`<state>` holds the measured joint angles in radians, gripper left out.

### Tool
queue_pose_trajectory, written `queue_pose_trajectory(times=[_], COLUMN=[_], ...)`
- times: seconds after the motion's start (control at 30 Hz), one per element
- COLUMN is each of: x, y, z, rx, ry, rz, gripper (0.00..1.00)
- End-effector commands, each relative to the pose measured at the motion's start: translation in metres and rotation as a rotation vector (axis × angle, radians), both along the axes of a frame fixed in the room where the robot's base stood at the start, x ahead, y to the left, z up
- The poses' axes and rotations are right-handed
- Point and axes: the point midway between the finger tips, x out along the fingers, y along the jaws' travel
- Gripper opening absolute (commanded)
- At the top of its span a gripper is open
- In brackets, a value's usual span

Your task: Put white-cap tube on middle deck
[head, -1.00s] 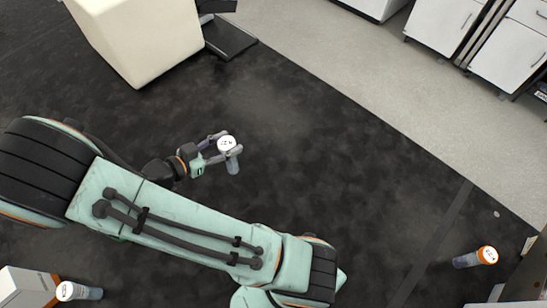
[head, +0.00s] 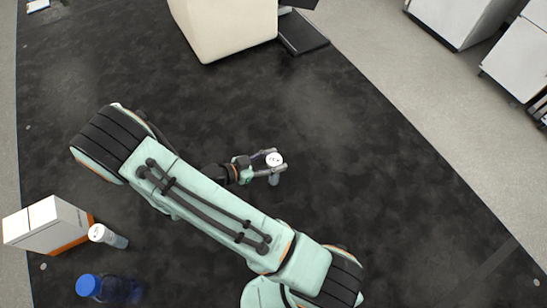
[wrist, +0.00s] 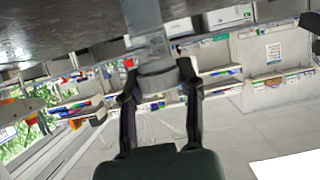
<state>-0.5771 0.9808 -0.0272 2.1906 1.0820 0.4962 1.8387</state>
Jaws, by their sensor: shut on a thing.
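My gripper (head: 276,164) is shut on a white-cap tube (head: 274,179) above the dark surface, near the middle of the head view. The tube's white cap faces the head camera and its translucent blue-grey body hangs below. In the wrist view the tube (wrist: 150,45) sits between the two dark fingers of my gripper (wrist: 159,80). A second white-cap tube (head: 115,240) is at the lower left, beside a box. I cannot pick out a middle deck in these views.
A white and orange box (head: 48,226) and a blue-cap bottle (head: 120,289) stand at the lower left. A cream block-shaped device (head: 225,28) with a dark flat base (head: 303,35) is at the top. The dark bench top (head: 400,180) is clear to the right.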

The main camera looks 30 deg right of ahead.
Motion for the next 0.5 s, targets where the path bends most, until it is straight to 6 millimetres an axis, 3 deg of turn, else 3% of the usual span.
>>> queue_pose_trajectory(times=[0.03,0.07,0.1,0.13,0.5], x=[0.0,0.0,0.0,0.0,0.0], y=[0.0,0.0,0.0,0.0,0.0], z=[-0.0005,-0.0003,-0.0003,-0.0002,0.0], rx=[0.0,0.0,0.0,0.0,0.0], ry=[0.0,0.0,0.0,0.0,0.0], rz=[0.0,0.0,0.0,0.0,0.0], gripper=[0.21,0.45,0.58,0.62,0.62])
